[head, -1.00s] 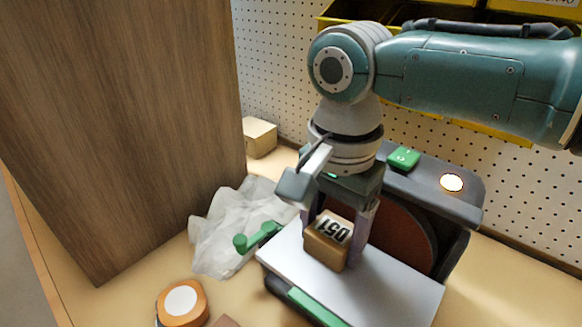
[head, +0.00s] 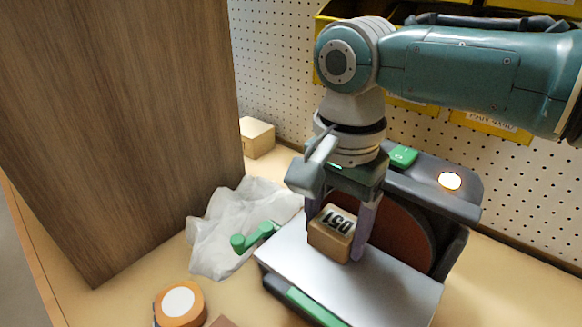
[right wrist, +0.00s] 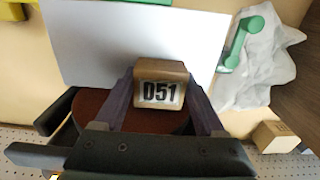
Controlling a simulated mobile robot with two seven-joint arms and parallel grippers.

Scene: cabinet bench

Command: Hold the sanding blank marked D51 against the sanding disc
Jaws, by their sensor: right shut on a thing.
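The sanding blank marked D51 (head: 331,247) is a small brown block with a white label on top. My right gripper (head: 338,232) is shut on it, with one finger on each side. The blank is over the pale work table (head: 385,288) of the sander, close in front of the reddish-brown sanding disc (head: 402,236). The blank's label also shows upright in the right wrist view (right wrist: 160,93), with the disc (right wrist: 92,108) behind the fingers. I cannot tell whether the blank touches the disc. My left gripper is out of view.
A green crank handle (head: 254,237) and a crumpled translucent bag (head: 222,240) are left of the sander. An orange roll (head: 192,309) lies at the front. A tall wooden panel (head: 120,120) blocks the left side. A lit button (head: 450,181) is on the sander housing.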

